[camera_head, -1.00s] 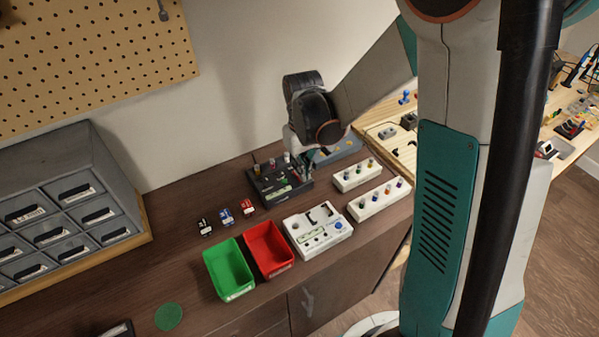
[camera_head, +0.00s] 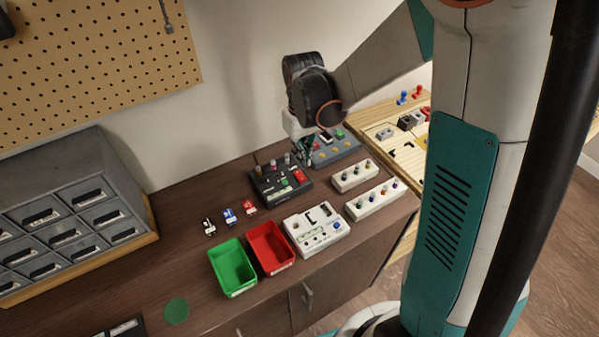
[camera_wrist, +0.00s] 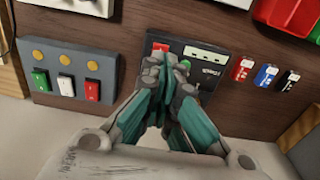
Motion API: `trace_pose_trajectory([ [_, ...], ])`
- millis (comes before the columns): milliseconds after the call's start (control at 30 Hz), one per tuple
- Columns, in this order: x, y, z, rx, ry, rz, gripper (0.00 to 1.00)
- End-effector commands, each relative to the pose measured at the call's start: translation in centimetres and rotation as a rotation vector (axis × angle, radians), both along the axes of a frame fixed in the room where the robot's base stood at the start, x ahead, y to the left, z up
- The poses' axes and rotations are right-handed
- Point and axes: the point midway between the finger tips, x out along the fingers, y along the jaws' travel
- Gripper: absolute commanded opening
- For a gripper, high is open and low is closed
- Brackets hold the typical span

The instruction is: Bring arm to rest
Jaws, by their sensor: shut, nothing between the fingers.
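My gripper (camera_wrist: 165,72) shows in the wrist view with its teal and grey fingers drawn together at the tips, holding nothing. It is over the black device (camera_wrist: 207,62), whose red and green parts show beside the fingertips. In the head view, my arm reaches in from the upper right and its wrist end is above the back of the bench, near the wall. The fingers there are small and partly hidden. The black device (camera_head: 280,183) sits on the bench just below the wrist end.
A grey box with coloured switches (camera_head: 335,148) sits behind the black device. White part holders (camera_head: 373,200), a white tray (camera_head: 316,230), a red bin (camera_head: 270,248) and a green bin (camera_head: 233,267) stand in front. Drawers (camera_head: 60,225) are at left. The bench's front left is mostly clear.

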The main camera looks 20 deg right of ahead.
Motion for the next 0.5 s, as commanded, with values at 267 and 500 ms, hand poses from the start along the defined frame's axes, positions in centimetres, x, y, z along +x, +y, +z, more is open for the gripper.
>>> trace_pose_trajectory([
  [267,-0.01,0.0,-0.08,0.0,0.0,0.0,0.0],
  [500,-0.51,0.01,0.91,0.0,-0.019,-0.006,0.0],
])
